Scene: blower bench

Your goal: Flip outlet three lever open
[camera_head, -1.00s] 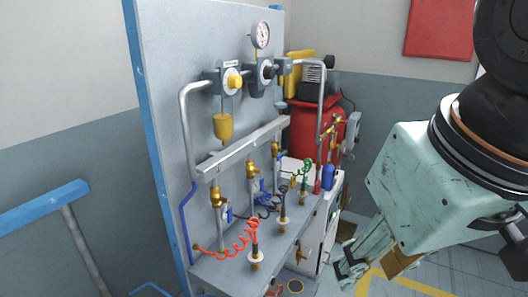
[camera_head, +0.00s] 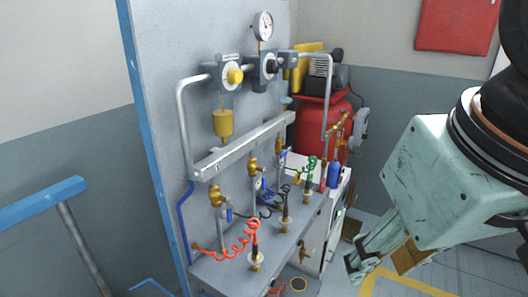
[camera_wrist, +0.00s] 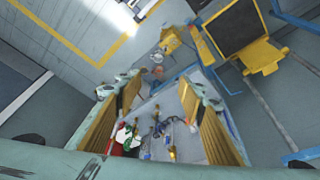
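A grey manifold bar (camera_head: 240,148) on the panel carries three brass valves with blue levers. The near valve (camera_head: 224,192) is at the left, the middle valve (camera_head: 252,173) is further back, and the far valve (camera_head: 282,160) is at the right end. No outlet numbers are readable, and the lever angles are too small to tell surely. My gripper (camera_head: 362,264) is to the right of the bench, apart from the valves and pointing down-left. In the wrist view my gripper (camera_wrist: 160,115) has its fingers wide apart, with small valves and hoses visible far beyond the gap.
Red (camera_head: 238,240), black and green (camera_head: 310,170) coiled hoses run along the bench shelf (camera_head: 225,272). A gauge (camera_head: 263,26) and regulators sit above. A red tank (camera_head: 320,135) stands behind the bench. A blue rail (camera_head: 40,203) is at the left. Floor shows right of the bench.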

